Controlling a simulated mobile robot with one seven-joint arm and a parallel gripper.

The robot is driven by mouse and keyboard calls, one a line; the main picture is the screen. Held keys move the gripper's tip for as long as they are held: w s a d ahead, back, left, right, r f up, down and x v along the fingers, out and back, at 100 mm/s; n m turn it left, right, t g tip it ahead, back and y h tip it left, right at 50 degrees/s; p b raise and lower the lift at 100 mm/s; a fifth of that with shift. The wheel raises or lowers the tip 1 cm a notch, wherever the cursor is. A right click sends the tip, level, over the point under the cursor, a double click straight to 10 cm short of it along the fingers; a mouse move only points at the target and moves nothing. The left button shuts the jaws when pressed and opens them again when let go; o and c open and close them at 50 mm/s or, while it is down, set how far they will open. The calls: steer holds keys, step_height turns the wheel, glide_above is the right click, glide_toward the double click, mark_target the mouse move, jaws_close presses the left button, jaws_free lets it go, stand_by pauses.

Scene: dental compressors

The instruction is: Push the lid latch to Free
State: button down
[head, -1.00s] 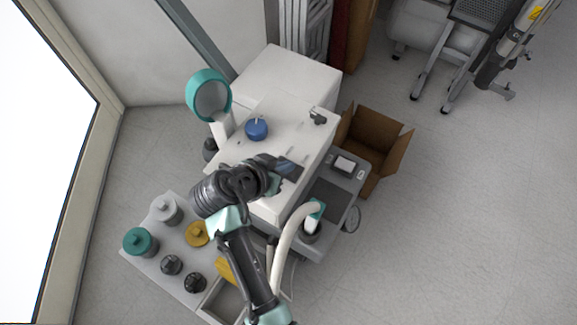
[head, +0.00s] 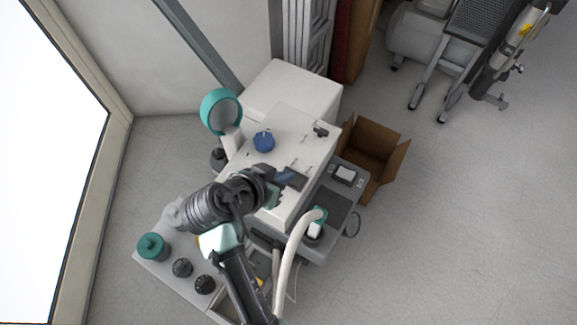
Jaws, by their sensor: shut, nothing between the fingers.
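The white machine (head: 293,133) stands in the middle of the head view with a blue knob (head: 264,141) on its top. A small dark fitting (head: 321,131) sits near the top's far right corner; it may be the lid latch, but I cannot read any marking or its position. My gripper (head: 275,194) is over the machine's near part, beside a dark panel (head: 292,178). It looks shut and empty, apart from the dark fitting. My wrist partly hides the fingers and the near part of the machine.
A teal-rimmed round head (head: 221,111) rises at the machine's left. A grey cart (head: 345,196) with a pale hose (head: 290,250) stands at the right, by an open cardboard box (head: 372,150). A tray with a teal-capped jar (head: 152,246) and dark knobs lies at the lower left.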

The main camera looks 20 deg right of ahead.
steer(key=shift+s+p+v, duration=0.15)
steer(key=shift+p+v, duration=0.05)
steer(key=shift+v, duration=0.85)
steer(key=shift+s+p+v, duration=0.15)
steer(key=shift+p+v, duration=0.05)
steer(key=shift+v, duration=0.85)
steer(key=shift+d, duration=0.25)
